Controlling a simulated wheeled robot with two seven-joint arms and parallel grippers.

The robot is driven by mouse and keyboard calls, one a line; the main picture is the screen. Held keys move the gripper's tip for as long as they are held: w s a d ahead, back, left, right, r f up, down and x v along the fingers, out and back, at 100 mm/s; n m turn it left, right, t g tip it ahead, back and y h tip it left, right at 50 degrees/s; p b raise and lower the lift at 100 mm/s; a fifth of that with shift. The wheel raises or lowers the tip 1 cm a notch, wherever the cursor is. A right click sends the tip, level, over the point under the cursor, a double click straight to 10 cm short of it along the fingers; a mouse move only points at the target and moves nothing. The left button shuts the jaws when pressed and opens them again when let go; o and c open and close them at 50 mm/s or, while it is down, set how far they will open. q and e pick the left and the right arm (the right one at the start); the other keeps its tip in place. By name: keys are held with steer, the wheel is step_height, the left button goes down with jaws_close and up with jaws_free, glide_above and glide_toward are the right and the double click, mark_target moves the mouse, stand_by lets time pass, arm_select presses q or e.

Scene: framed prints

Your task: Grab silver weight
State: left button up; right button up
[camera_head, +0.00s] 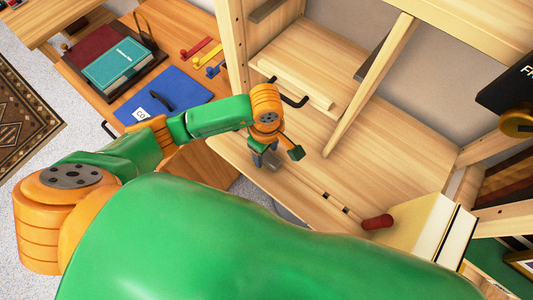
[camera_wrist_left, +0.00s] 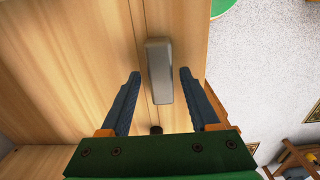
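The silver weight (camera_wrist_left: 160,72) is a small grey block on the wooden surface in the left wrist view. It lies lengthwise between the tips of my left gripper (camera_wrist_left: 160,76), with a gap to each finger. The fingers are spread and hold nothing. In the head view my left gripper (camera_head: 263,158) points down over the front edge of the wooden shelf, and the weight (camera_head: 272,161) shows only as a small grey patch beside the fingers. My right gripper is in neither view.
The wooden shelf (camera_head: 385,160) holds a red-ended piece (camera_head: 377,222) to the right and a wooden drawer with a black handle (camera_head: 294,100) behind. Left is a desk with a teal book (camera_head: 116,62) and blue folder (camera_head: 165,97). Shelf uprights stand close to my left arm.

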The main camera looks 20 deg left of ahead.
arm_select(q)
steer(key=shift+s, duration=0.15)
steer(key=c, duration=0.7)
jaws_close()
steer(key=shift+r, duration=0.1)
